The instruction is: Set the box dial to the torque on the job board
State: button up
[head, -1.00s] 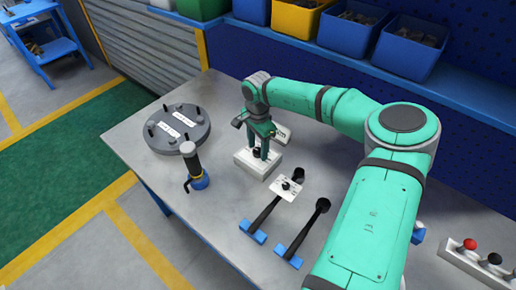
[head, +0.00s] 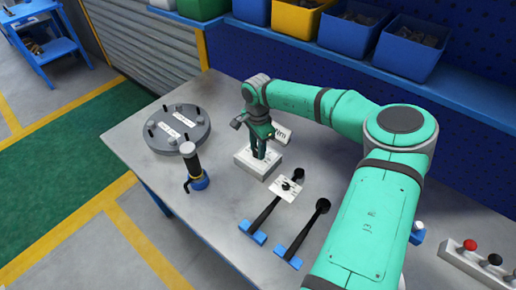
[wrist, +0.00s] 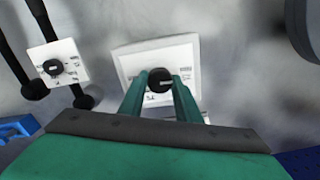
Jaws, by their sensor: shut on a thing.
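A white box (head: 245,166) stands on the bench, with a black dial knob (wrist: 160,79) on its top face in the wrist view. Small dark marks surround the knob; I cannot read them. My gripper (head: 258,154) points down over the box, with its two green fingers on either side of the knob, shut on it. The fingers hide part of the box face. A white sign with dark lettering (head: 284,135) stands just behind the box, partly hidden by my gripper; its text is too small to read.
A white plate with a black knob (head: 287,189) lies by two black wrenches with blue ends (head: 298,242). A grey flanged disc (head: 178,146) with upright studs and labels is at left, beside a black-handled tool (head: 191,160). A rack with coloured knobs (head: 480,258) is at right.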

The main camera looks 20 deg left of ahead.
jog(key=m, duration=0.5)
jog(key=shift+m, duration=0.3)
jog(key=m, duration=0.6)
jog(key=shift+w, duration=0.1)
jog(key=m, duration=0.5)
jog(key=shift+m, duration=0.4)
jog(key=m, duration=0.5)
jog(key=shift+m, duration=0.4)
jog(key=o, duration=1.1)
jog(key=shift+c, duration=0.2)
jog(key=shift+r, duration=0.15)
notch_tip(320, 180, up, 11)
jog(key=shift+f, duration=0.2)
